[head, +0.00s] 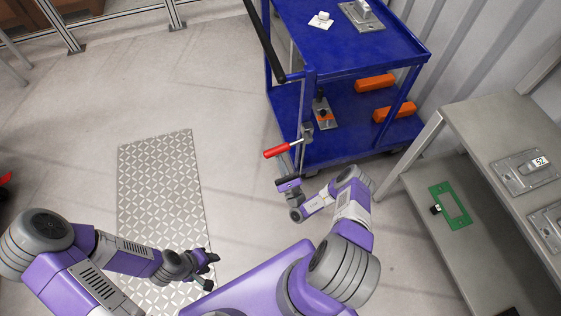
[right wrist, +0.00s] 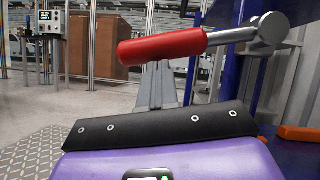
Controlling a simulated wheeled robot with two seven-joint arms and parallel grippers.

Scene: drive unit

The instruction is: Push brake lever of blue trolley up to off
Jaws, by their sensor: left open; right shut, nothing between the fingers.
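The blue trolley (head: 345,68) stands at the upper right of the head view. Its brake lever has a red grip (head: 277,151) on a metal rod that sticks out leftward from a grey pivot (head: 307,131) on the near post. In the right wrist view the red grip (right wrist: 162,46) lies nearly level, its free end slightly lower. My right gripper (head: 284,169) is shut and empty, just below the grip. Its fingers (right wrist: 157,86) show under the grip; I cannot tell whether they touch. My left gripper (head: 213,271) is open and empty, over the floor, far from the lever.
The trolley carries metal parts on top and orange blocks (head: 374,83) on its lower shelf. A grey shelf unit (head: 480,130) with a green frame (head: 451,206) stands at the right. A patterned metal plate (head: 160,195) lies on the floor.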

